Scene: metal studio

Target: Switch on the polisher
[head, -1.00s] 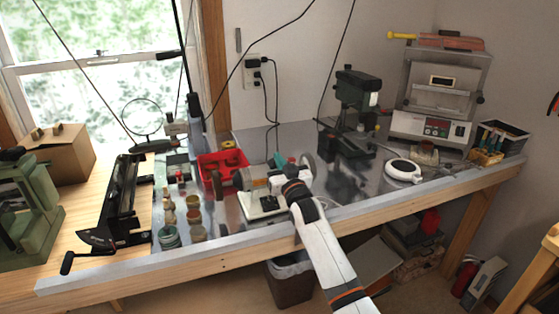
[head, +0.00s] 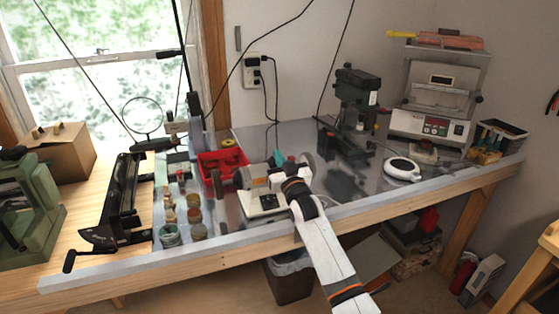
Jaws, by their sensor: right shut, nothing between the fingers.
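The polisher (head: 257,203) stands on the metal bench top, with a white base, a grey motor body and a round wheel at each end. A dark switch panel (head: 268,201) shows on the front of its base. My right gripper (head: 284,184) is at the right side of the polisher, at the end of the white arm coming up from below. It is shut and empty. Its fingertips are largely hidden by my wrist, so I cannot tell whether they touch the polisher. My left gripper is not in view.
A red bin (head: 209,171) and several small jars (head: 197,232) stand left of the polisher. A drill press (head: 354,105), a white round device (head: 402,169) and a clear-fronted machine (head: 432,126) stand to the right. The bench's front edge (head: 230,248) runs below my wrist.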

